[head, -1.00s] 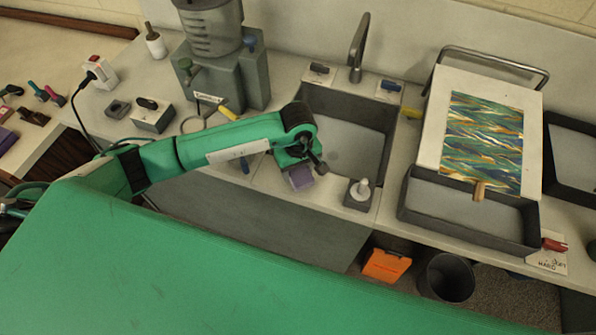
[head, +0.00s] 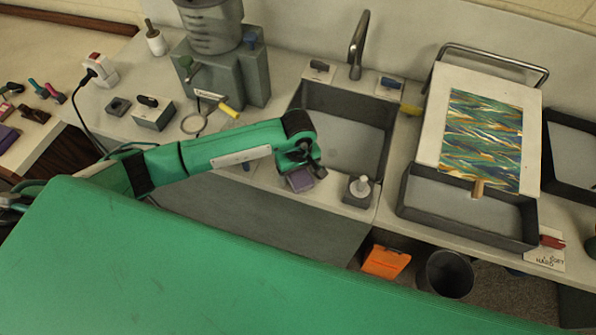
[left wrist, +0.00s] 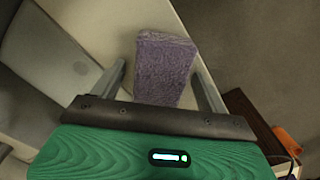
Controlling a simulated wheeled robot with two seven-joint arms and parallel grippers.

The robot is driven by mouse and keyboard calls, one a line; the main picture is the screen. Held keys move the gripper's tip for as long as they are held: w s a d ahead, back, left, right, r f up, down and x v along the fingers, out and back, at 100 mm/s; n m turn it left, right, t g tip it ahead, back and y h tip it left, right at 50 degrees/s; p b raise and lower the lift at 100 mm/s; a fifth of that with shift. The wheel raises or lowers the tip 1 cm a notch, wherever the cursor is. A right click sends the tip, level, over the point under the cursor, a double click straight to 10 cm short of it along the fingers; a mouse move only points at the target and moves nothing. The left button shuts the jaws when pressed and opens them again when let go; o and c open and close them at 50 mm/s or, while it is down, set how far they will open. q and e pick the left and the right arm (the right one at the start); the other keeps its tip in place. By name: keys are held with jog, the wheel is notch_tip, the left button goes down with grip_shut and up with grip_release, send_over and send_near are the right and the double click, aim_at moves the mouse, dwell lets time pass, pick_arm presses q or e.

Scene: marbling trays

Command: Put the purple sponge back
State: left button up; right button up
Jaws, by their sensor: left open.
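The purple sponge (head: 300,180) lies on the counter strip in front of the sink, below my left gripper. In the left wrist view the sponge (left wrist: 164,68) sits between the two grey fingers, with a gap on each side. My left gripper (head: 304,172) is open at the sponge, and its fingers (left wrist: 160,85) frame the sponge without visibly touching it. The gripper partly covers the sponge in the head view. My right gripper is not in view.
The sink (head: 345,105) lies just behind. A dark holder with a white knob (head: 358,190) stands close to the right of the sponge. A grey tray (head: 470,215) with a marbled sheet (head: 482,140) is further right. The counter's front edge is near.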

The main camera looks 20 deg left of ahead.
aim_at(299, 173)
pick_arm(q)
jog(key=shift+r, duration=0.15)
jog(key=shift+r, duration=0.15)
notch_tip(299, 173, up, 12)
jog(key=b, duration=0.4)
jog(key=shift+b, duration=0.35)
jog(key=shift+d, duration=0.1)
